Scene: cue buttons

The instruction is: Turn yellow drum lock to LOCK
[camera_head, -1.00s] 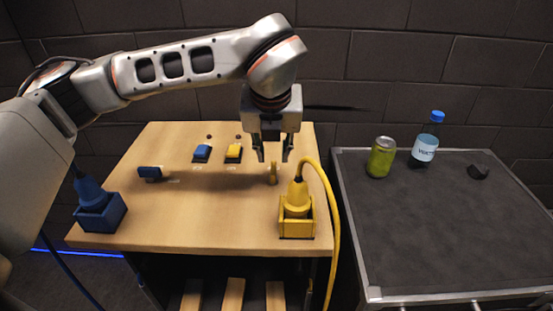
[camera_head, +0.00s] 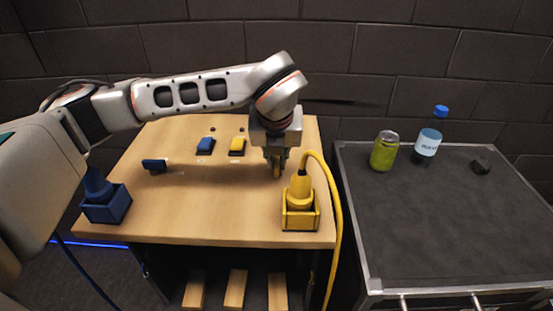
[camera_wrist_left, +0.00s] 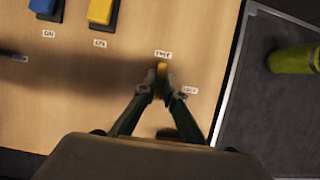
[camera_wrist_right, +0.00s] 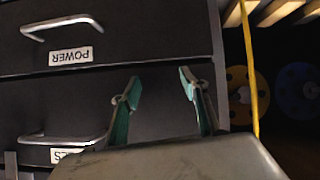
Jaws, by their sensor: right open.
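The yellow drum lock (camera_head: 276,171) is a small upright yellow knob on the wooden table top, behind the yellow plug. My left gripper (camera_head: 275,160) points down over it with its fingers close together on the knob. In the left wrist view, the fingertips (camera_wrist_left: 158,76) meet around the yellow knob (camera_wrist_left: 162,68), partly hiding it. Two small white labels lie beside the knob, one beyond it (camera_wrist_left: 163,54) and one to its right (camera_wrist_left: 190,90); their print is too blurred to read surely. My right gripper (camera_wrist_right: 158,80) is open and empty in front of dark drawers.
A yellow plug in its socket box (camera_head: 300,212) stands just in front of the lock, its cable curving right. Blue (camera_head: 205,146) and yellow (camera_head: 237,146) buttons, a blue lock (camera_head: 154,165) and a blue plug box (camera_head: 106,207) are left. A can (camera_head: 384,151) and bottle (camera_head: 428,143) stand on the cart.

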